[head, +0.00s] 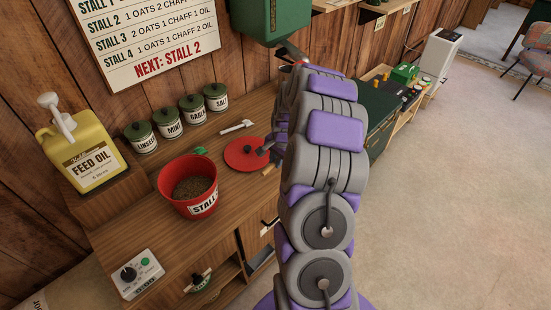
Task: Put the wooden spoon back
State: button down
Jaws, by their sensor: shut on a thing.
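My gripper (265,149) shows as a dark tip beyond my arm, over the right side of the red round lid (240,153) on the wooden counter. It is shut, and my arm hides most of it. A short tan wooden piece (268,170), seemingly part of the wooden spoon, sticks out just below the gripper. The rest of the spoon is hidden behind my arm, so the grasp itself does not show clearly.
A red stall bucket (188,187) of feed stands left of the lid. A white utensil (236,127), labelled canisters (171,121) and a yellow feed oil jug (83,150) are behind or left. A control box (137,274) sits in front.

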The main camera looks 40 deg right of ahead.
jog(key=f, duration=0.1)
jog(key=a+f+b, duration=0.1)
jog(key=f, duration=0.1)
jog(key=shift+a, duration=0.15)
jog(key=shift+f+b, duration=0.5)
jog(key=shift+f, duration=0.35)
jog(key=shift+d+f+b, duration=0.25)
jog(key=shift+f+b, duration=0.05)
jog(key=shift+f, duration=0.3)
jog(key=shift+d+f+b, duration=0.2)
jog(key=shift+f+b, duration=0.05)
jog(key=shift+f, duration=0.35)
jog(key=shift+a+f, duration=0.15)
jog(key=shift+f, duration=0.4)
jog(key=shift+a+f, duration=0.15)
jog(key=shift+f, duration=0.4)
jog(key=c, duration=1)
grip_release()
jog(key=shift+d, duration=0.15)
jog(key=shift+r, duration=0.1)
